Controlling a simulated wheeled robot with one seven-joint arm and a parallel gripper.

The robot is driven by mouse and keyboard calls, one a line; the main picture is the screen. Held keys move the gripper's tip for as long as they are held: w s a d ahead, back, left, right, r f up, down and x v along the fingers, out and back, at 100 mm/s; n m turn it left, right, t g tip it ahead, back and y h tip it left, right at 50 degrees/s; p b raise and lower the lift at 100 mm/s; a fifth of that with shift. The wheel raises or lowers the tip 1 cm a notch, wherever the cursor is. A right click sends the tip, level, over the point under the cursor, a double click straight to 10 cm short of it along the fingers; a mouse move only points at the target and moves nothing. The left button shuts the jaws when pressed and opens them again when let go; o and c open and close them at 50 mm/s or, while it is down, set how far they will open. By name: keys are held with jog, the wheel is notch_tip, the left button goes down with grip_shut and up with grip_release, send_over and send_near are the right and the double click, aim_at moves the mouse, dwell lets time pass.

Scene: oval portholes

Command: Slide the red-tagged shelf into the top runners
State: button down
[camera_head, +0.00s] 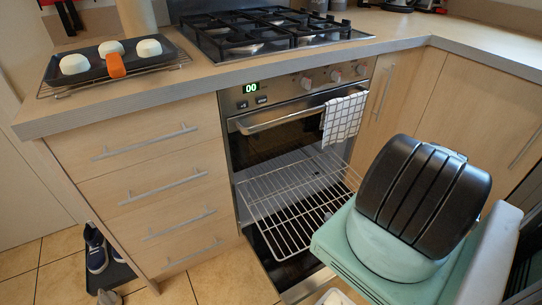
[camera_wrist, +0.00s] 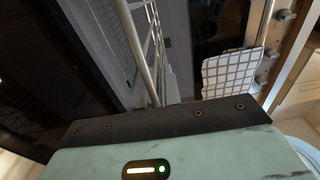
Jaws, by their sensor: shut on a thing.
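A wire shelf (camera_head: 290,197) sticks out of the oven (camera_head: 262,145), its back part at the opening and its near part in front. I see no red tag on its visible part. In the wrist view a thick rod of the shelf (camera_wrist: 136,48) runs down to my gripper (camera_wrist: 165,118). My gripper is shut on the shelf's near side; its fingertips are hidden. In the head view my arm covers the gripper and the shelf's near right part. The runners are not clear in either view.
A checked towel (camera_head: 343,117) hangs on the oven handle (camera_head: 285,117). On the left counter a dark tray (camera_head: 90,65) with white buns and an orange-red tab (camera_head: 116,65) sits on a wire rack. Shoes (camera_head: 97,250) stand on the floor at left.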

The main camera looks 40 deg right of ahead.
jog(key=d+b, duration=0.1)
jog(key=d+f+b, duration=0.1)
jog(key=d, duration=0.1)
jog(key=s+d+f+b, duration=0.1)
jog(key=d, duration=0.1)
jog(key=shift+s+f, duration=0.1)
jog(key=shift+f, duration=0.15)
dwell(0.9)
jog(key=shift+n+y, duration=0.3)
jog(key=shift+y, duration=0.1)
jog(key=shift+d, duration=0.2)
dwell(0.3)
jog(key=shift+s+d+b, duration=0.2)
jog(key=shift+d+b, duration=0.15)
jog(key=shift+d, duration=0.25)
jog(key=shift+w, duration=0.1)
